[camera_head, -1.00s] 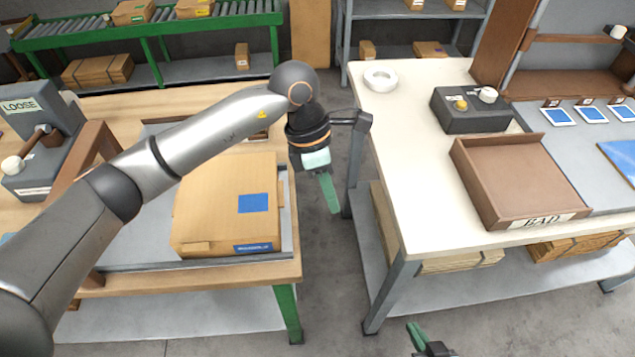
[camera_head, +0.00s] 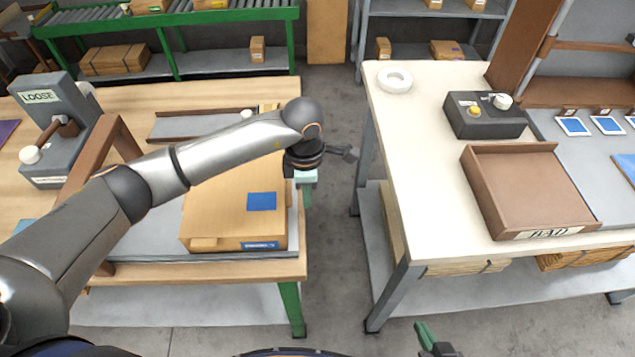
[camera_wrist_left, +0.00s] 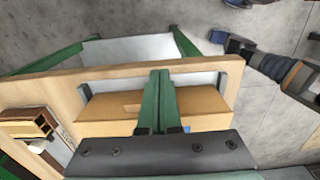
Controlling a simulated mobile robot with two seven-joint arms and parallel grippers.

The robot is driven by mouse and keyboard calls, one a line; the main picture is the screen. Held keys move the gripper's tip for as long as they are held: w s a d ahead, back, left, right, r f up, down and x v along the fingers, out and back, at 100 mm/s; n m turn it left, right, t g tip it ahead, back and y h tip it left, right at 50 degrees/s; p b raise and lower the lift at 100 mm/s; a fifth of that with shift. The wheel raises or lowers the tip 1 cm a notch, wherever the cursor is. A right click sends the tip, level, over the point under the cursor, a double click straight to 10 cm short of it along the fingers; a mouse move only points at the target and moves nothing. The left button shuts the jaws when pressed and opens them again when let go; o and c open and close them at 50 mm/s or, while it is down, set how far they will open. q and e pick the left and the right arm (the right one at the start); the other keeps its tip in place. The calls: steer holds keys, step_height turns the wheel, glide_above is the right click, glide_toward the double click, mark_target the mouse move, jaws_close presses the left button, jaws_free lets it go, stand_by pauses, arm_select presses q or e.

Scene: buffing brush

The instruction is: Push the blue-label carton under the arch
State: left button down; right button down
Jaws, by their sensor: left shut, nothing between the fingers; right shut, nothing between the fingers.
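The blue-label carton (camera_head: 222,222) lies flat on a grey tray (camera_head: 160,247) on the left wooden table. A blue square shows on its top and a blue strip on its front side. It also shows in the wrist view (camera_wrist_left: 204,101). The brown arch (camera_head: 120,136) stands to its left, largely hidden behind my left arm. My left gripper (camera_head: 306,197) is shut and points down just right of the carton's right end. In the wrist view its green fingers (camera_wrist_left: 158,85) overlap the carton; contact cannot be told. My right gripper (camera_head: 424,332) is shut, low in the head view.
A grey LOOSE device (camera_head: 48,110) stands at the left table's left. A gap of floor (camera_head: 334,240) separates this table from the white-topped table (camera_head: 410,160), which holds a white ring (camera_head: 394,81), a control box (camera_head: 485,116) and a brown BAD tray (camera_head: 525,190).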

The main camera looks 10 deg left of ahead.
arm_select(q)
steer(key=shift+s+a, duration=0.25)
steer(key=shift+a, duration=0.45)
steer(key=shift+a, duration=0.15)
steer(key=shift+s+a, duration=0.1)
steer(key=shift+a, duration=0.25)
steer(key=s+a+b, duration=0.2)
steer(key=a, duration=0.6)
steer(key=s+a+b, duration=0.2)
steer(key=s+a, duration=0.1)
steer(key=a, duration=0.6)
steer(key=s+a+b, duration=0.2)
steer(key=a, duration=0.6)
steer(key=shift+s+a+f, duration=0.1)
steer(key=shift+s+a, duration=0.2)
steer(key=shift+a, duration=0.4)
